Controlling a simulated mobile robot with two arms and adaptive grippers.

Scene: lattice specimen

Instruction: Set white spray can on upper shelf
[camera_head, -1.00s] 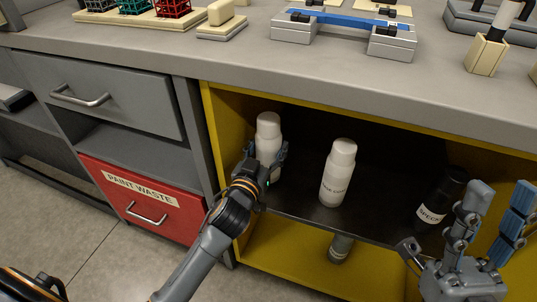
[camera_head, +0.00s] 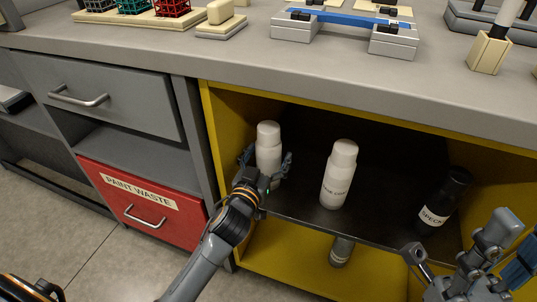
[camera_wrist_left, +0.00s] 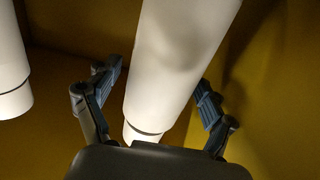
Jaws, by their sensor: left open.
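A white can (camera_head: 268,150) with a rounded top stands upright on the dark upper shelf (camera_head: 305,207) of the yellow cabinet, at its left end. My left gripper (camera_head: 265,165) is open, its fingers on either side of this can. In the left wrist view the can (camera_wrist_left: 178,60) rises between the two spread fingers (camera_wrist_left: 160,100); I cannot tell whether either finger touches it. A second white can (camera_head: 338,175), with a printed label, stands to its right on the same shelf. My right gripper (camera_head: 460,250) is open and empty at the lower right.
A black labelled bottle (camera_head: 445,200) is on the shelf's right part. A grey can (camera_head: 341,250) is on the yellow lower level. The cabinet's left wall (camera_head: 222,140) is close to my left gripper. A red paint waste drawer (camera_head: 140,200) is at the left.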

